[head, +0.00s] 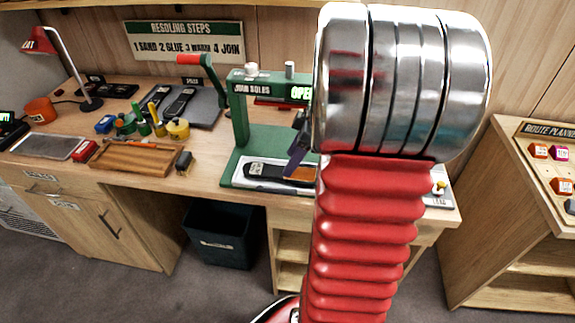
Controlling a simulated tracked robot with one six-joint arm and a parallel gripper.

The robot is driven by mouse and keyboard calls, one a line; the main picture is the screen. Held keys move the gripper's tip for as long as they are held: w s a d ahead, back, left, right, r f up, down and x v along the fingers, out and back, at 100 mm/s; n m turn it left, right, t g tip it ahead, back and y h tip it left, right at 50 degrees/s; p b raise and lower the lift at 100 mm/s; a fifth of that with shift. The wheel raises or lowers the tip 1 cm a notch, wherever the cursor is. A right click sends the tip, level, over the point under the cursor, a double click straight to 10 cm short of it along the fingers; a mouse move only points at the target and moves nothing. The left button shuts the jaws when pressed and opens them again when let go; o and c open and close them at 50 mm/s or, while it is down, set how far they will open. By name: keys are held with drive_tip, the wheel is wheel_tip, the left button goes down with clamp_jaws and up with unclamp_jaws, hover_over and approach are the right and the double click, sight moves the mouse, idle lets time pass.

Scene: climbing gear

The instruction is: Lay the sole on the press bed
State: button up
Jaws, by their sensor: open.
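The green press (240,115) stands on the workbench, with a sign marked "JOIN SOLES" and a lit panel partly reading "OPE". Its pale bed (243,180) is low at the front. A dark sole (268,171) with a small label lies flat on this bed; an orange-brown part shows at its right end, and the rest is hidden behind my arm. My gripper (299,150) shows only as a dark finger just above the sole's right part, left of my arm. It is open; whether it touches the sole cannot be told. Two more dark soles (180,102) lie on a grey mat at the back.
The press's red-handled lever (190,60) sticks up at its left. A wooden tray (130,160), a yellow pot (178,129) and small bottles stand left of the press. A dark bin (222,236) is under the bench. A route-planner board (553,150) is at right.

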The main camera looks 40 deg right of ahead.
drive_tip(key=v, duration=0.8)
idle(0.5)
drive_tip(key=a+r+m+h, duration=0.2)
drive_tip(key=a+r+m, duration=0.1)
drive_tip(key=a, duration=1.3)
drive_tip(key=s+a+m+t, duration=0.1)
drive_tip(key=s+a+m, duration=0.1)
drive_tip(key=a, duration=0.5)
drive_tip(key=s+a+m+t, duration=0.1)
drive_tip(key=s+a+m, duration=0.1)
drive_tip(key=s+a, duration=0.2)
drive_tip(key=a, duration=0.3)
drive_tip(key=shift+s+a+f+m+h, duration=0.25)
drive_tip(key=shift+s+a+m+h, duration=0.05)
drive_tip(key=shift+s+h, duration=0.1)
drive_tip(key=shift+w, duration=0.1)
drive_tip(key=shift+c, duration=0.3)
